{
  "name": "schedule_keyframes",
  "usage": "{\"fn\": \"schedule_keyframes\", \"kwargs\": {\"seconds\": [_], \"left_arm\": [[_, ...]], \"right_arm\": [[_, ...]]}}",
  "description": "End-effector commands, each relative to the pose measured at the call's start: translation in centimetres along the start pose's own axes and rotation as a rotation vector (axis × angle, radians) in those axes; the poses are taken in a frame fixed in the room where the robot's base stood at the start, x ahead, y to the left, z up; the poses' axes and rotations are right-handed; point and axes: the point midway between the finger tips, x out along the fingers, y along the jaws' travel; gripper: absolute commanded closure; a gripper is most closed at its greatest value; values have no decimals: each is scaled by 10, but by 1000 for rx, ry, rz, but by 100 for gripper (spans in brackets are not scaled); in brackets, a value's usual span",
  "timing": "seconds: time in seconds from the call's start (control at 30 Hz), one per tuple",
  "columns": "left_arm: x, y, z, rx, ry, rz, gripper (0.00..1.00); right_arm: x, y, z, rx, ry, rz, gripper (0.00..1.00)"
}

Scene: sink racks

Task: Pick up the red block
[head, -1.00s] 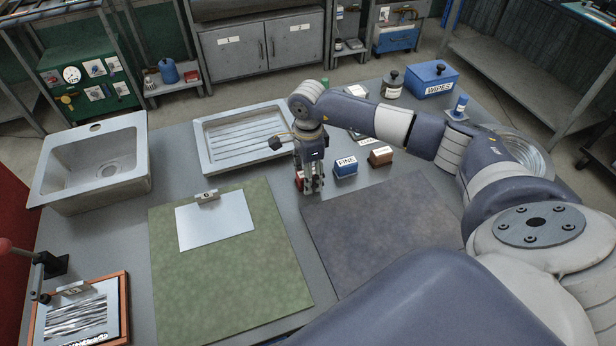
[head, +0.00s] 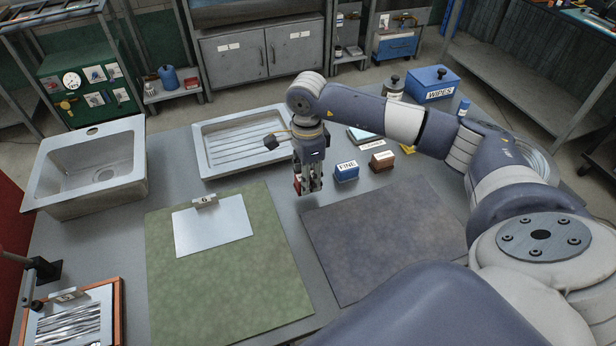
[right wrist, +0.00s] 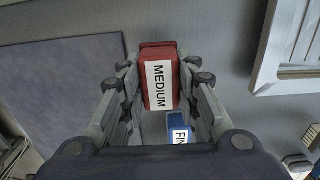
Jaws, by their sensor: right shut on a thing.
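My right gripper (head: 308,188) is shut on the red block (right wrist: 159,82), which has a white "MEDIUM" label. In the right wrist view the block sits between the two fingers, with its label facing the camera. It looks larger there than the blue block behind it, so it seems raised off the table. In the head view only a sliver of the red block (head: 297,184) shows; the fingers hide the rest. My left gripper is not in view.
The blue "FINE" block (head: 347,171) and a brown block (head: 382,161) stand just right of the gripper. A metal drain tray (head: 207,165) lies behind left. A dark mat (head: 385,235) and a green mat (head: 225,290) lie in front.

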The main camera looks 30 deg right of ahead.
Motion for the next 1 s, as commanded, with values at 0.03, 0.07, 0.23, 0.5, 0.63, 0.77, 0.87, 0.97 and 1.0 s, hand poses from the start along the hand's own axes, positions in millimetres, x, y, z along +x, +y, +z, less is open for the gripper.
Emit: {"fn": "schedule_keyframes", "kwargs": {"seconds": [0.03,0.07,0.23,0.5,0.63,0.77,0.87,0.97,1.0], "left_arm": [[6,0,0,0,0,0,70],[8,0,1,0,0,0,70],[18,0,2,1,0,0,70],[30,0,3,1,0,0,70],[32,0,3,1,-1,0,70],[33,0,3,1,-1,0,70],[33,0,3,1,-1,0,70],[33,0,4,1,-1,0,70],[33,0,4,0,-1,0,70]], "right_arm": [[1,10,4,-4,-1,-4,95],[0,17,7,-4,-1,-4,95],[-4,54,23,-4,0,-5,95],[-9,102,45,-1,-1,-5,95],[-12,115,51,0,-1,-4,95],[-13,121,54,1,-1,-3,95],[-14,122,54,3,0,-3,95],[-14,122,54,3,0,-3,95],[-14,122,54,3,0,-3,95]]}}
